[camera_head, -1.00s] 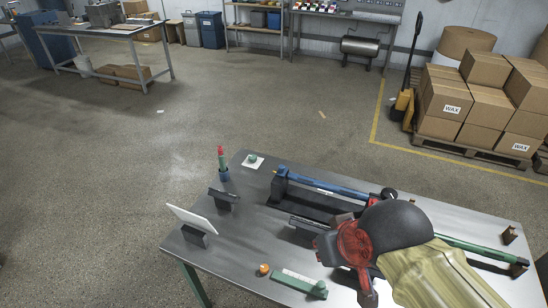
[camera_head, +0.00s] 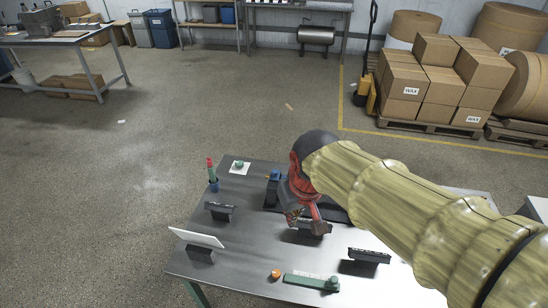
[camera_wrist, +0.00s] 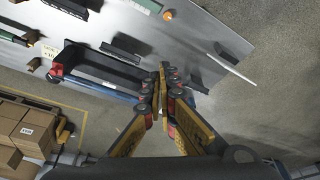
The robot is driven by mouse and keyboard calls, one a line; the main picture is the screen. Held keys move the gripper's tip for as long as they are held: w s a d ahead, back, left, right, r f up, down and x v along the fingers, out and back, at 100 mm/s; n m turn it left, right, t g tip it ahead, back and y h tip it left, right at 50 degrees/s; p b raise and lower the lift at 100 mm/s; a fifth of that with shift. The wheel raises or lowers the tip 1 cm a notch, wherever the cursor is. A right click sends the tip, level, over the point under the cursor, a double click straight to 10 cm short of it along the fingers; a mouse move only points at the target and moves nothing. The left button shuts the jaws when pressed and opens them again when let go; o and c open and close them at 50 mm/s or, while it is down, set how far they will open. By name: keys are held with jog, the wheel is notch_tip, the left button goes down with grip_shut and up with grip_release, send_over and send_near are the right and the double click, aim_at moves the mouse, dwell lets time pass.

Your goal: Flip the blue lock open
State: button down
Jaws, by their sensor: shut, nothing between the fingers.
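The blue lock (camera_head: 275,174) appears to be the blue upright piece at the left end of the black coating frame. My arm hides most of the frame in the head view. My gripper (camera_head: 304,220) is above the table at the left part of the frame. In the wrist view my gripper (camera_wrist: 163,68) is shut and empty, its fingertips over the frame's end. I cannot tell whether it touches the lock.
A white sheet in a black stand (camera_head: 199,254) is at the left. Black holders (camera_head: 220,211) (camera_head: 369,255) stand on the metal table (camera_head: 240,265). A green bar (camera_head: 311,282) and an orange knob (camera_head: 275,274) lie near the front edge. A red-tipped marker (camera_head: 211,173) stands at the back left.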

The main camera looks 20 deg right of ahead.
jog(key=w+d+f+m+g+p, duration=0.1)
jog(key=w+d+p, duration=0.15)
jog(key=w, duration=0.55)
jog(key=w+d+f+g+p, duration=0.1)
jog(key=w+d+p, duration=0.1)
jog(key=w+p, duration=0.35)
jog(key=m+h+p, duration=0.1)
jog(key=m+p, duration=0.1)
jog(key=p, duration=0.2)
send_over(275, 173)
jog(key=s, duration=0.3)
notch_tip(275, 173, down, 11)
jog(key=w+d+m+t+p, duration=0.1)
jog(key=w+d+t, duration=0.1)
jog(key=w, duration=0.5)
jog(key=shift+w+d+f, duration=0.2)
jog(key=shift+d+f, duration=0.05)
jog(key=shift+f, duration=0.1)
jog(key=f, duration=0.6)
jog(key=f+p, duration=0.1)
jog(key=f, duration=0.3)
jog(key=shift+s+a, duration=0.15)
jog(key=shift+s, duration=0.15)
jog(key=shift+r, duration=0.1)
